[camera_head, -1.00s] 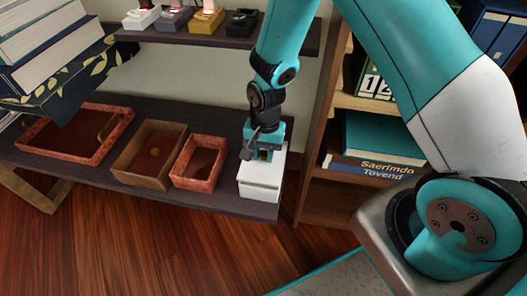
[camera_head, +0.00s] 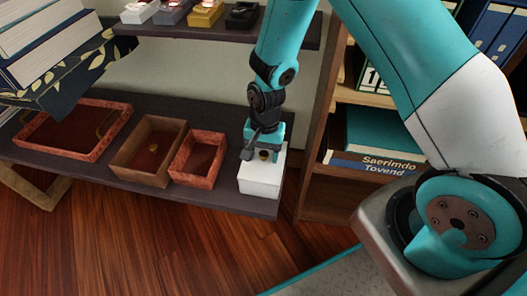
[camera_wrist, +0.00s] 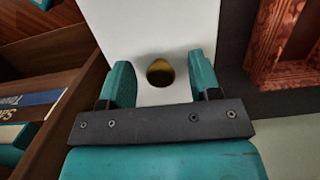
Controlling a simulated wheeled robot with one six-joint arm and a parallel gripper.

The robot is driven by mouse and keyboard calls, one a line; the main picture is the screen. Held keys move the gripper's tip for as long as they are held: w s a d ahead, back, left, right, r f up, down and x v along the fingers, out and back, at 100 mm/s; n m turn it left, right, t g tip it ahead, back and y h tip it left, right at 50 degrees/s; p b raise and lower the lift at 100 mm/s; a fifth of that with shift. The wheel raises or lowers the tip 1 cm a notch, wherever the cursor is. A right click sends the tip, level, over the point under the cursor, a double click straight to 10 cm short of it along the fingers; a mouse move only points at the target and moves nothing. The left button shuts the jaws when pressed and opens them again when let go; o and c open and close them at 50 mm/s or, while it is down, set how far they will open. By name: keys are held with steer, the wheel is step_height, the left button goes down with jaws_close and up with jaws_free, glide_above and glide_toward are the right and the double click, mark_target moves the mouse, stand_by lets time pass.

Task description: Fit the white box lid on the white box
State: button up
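The white box (camera_head: 260,184) stands near the right end of the dark shelf. The white box lid (camera_head: 275,162) sits on top of it, and no clear gap shows between them in the head view. My gripper (camera_head: 263,152) is just above the lid, pointing down. The white lid top (camera_wrist: 155,25) fills the middle there, and the box's sides are hidden.
An open red box (camera_head: 183,179) and an open brown box (camera_head: 128,170) stand left of the white box, with a shallow red tray (camera_head: 90,152) beyond. An upper shelf (camera_head: 180,31) holds small display boxes. A bookcase upright (camera_head: 312,165) is close on the right.

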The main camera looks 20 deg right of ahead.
step_height(320, 180, up, 17)
steer(key=w+d+p, duration=0.1)
steer(key=w+p, duration=0.1)
steer(key=p, duration=0.3)
steer(key=shift+d+r, duration=0.15)
steer(key=shift+d, duration=0.05)
steer(key=shift+s, duration=0.1)
steer(key=s+a+r+n+t+y, duration=0.1)
steer(key=s+a+r+n+y, duration=0.15)
steer(key=s+r+n, duration=0.6)
steer(key=s+a+r+n+y, duration=0.1)
steer(key=s+a+r+n, duration=0.2)
steer(key=s+r+n, duration=0.55)
steer(key=s+r+m+p, duration=0.2)
steer(key=s+r+p, duration=0.1)
steer(key=r+p, duration=2.2)
steer(key=shift+a+r+m+p, duration=0.2)
steer(key=shift+r+m+p, duration=0.2)
steer(key=shift+r, duration=0.45)
